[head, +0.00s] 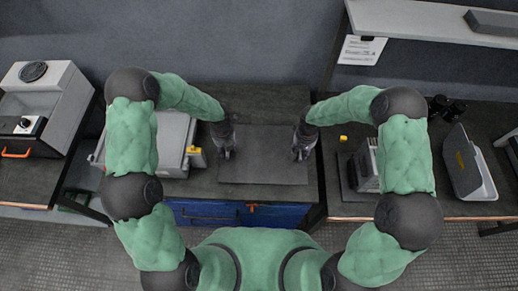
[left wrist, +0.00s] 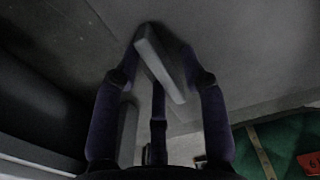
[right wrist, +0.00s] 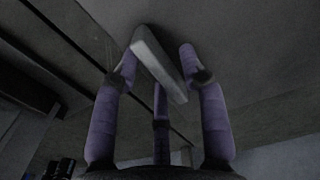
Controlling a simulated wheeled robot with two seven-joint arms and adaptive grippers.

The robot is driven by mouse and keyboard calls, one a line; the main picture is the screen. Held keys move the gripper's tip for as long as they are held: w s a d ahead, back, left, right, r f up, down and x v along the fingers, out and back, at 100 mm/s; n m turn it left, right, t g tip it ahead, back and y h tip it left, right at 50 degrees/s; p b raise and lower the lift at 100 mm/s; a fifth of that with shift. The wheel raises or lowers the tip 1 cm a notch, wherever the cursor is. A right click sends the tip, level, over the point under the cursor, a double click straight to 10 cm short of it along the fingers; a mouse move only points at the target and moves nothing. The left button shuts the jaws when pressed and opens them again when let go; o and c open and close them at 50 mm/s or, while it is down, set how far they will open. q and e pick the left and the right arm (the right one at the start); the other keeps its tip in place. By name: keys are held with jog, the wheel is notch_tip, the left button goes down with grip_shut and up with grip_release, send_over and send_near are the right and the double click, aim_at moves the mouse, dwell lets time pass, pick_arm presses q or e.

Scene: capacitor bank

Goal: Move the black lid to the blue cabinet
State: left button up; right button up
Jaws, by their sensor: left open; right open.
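A flat black rectangular plate (head: 263,158) lies on the dark worktop between my grippers. It may be the black lid, but I cannot tell it from a mat. The blue cabinet (head: 220,214) has drawer fronts below this worktop, with a small orange-red part at its middle. My left gripper (head: 227,152) is open over the plate's left edge. My right gripper (head: 298,152) is open near its right edge. Whether either touches the plate is unclear.
A grey case (head: 174,138) with a yellow part (head: 198,157) stands left of the plate. A white machine (head: 45,95) stands farther left. On the right bench are a small yellow block (head: 343,138), a finned white unit (head: 368,168) and a grey-white case (head: 468,165). A shelf (head: 430,22) hangs upper right.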

pick_arm(q)
notch_tip(320, 180, up, 12)
pick_arm(e)
notch_tip(320, 180, up, 12)
dwell(0.9)
pick_arm(q)
jog(key=shift+f, duration=0.1)
dwell(0.4)
